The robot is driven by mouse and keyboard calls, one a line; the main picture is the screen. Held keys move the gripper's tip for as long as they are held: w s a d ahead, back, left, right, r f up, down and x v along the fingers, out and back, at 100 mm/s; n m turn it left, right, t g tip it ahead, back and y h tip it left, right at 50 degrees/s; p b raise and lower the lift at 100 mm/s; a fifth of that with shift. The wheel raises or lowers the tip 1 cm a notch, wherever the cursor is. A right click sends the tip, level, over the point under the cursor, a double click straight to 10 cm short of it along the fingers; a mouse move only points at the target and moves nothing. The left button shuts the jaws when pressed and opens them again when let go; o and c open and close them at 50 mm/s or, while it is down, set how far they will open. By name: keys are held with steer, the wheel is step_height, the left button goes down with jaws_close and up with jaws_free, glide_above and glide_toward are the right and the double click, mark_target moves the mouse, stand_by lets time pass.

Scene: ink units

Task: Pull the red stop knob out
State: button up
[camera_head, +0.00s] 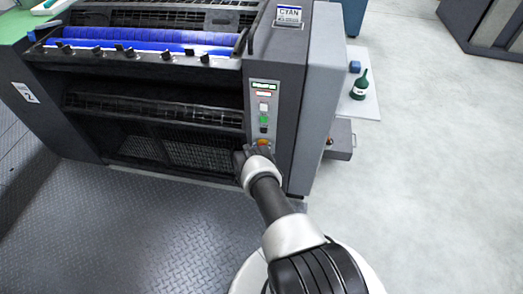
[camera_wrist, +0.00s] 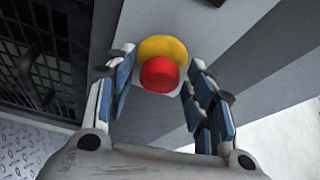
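The fingers are open, with a gap seen beside the red cap on both sides. In the head view my gripper (camera_head: 250,158) is at the lower part of the control panel. There the knob is mostly hidden, with the yellow collar (camera_head: 262,142) just showing above my wrist.
Above the knob, the control panel (camera_head: 264,105) has a lit display and green, white and red buttons. Clear floor lies to the right.

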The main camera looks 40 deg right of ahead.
jaws_close()
stand_by(0.4)
steer(key=shift+s+a, duration=0.1)
steer(key=shift+s+a+f+p, duration=0.1)
steer(key=shift+s+a+p, duration=0.4)
steer(key=shift+a+p, duration=0.05)
steer(key=shift+o, duration=1.1)
jaws_free()
steer(key=shift+a, duration=0.1)
